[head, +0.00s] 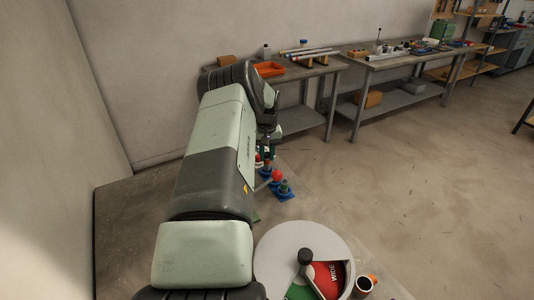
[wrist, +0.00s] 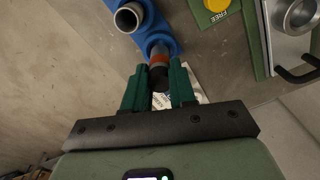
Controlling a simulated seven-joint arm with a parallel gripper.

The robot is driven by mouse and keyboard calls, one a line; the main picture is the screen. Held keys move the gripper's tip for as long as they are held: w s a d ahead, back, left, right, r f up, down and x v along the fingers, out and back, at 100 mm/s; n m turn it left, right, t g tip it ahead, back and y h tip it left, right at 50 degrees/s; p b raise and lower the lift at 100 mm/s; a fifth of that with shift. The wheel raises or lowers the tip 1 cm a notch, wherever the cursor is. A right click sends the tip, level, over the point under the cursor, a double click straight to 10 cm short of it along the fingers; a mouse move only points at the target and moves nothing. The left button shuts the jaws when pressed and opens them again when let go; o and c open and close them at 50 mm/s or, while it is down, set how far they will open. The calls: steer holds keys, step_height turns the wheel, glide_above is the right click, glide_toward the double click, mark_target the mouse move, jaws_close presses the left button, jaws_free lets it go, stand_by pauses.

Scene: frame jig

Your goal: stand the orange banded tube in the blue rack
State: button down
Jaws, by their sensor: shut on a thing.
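In the wrist view my gripper (wrist: 158,72) has its green fingers closed on either side of a dark tube with an orange band (wrist: 159,58). The far end of the tube meets the blue rack (wrist: 167,32) in the picture; I cannot tell whether it is inside a socket or above it. Another grey open-topped tube (wrist: 128,18) stands in a blue socket to the left. In the head view the blue rack (head: 287,196) is low beside my arm, and my gripper (head: 266,150) is small and partly hidden there.
A red ball-like part (head: 278,175) is close to the rack. A round grey dial with red and green sectors (head: 270,255) and a dark cup (head: 364,285) are nearer.

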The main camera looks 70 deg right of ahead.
steer(key=shift+f, duration=0.9)
steer(key=c, duration=0.7)
jaws_free()
steer(key=shift+r, duration=0.75)
steer(key=shift+r, duration=3.5)
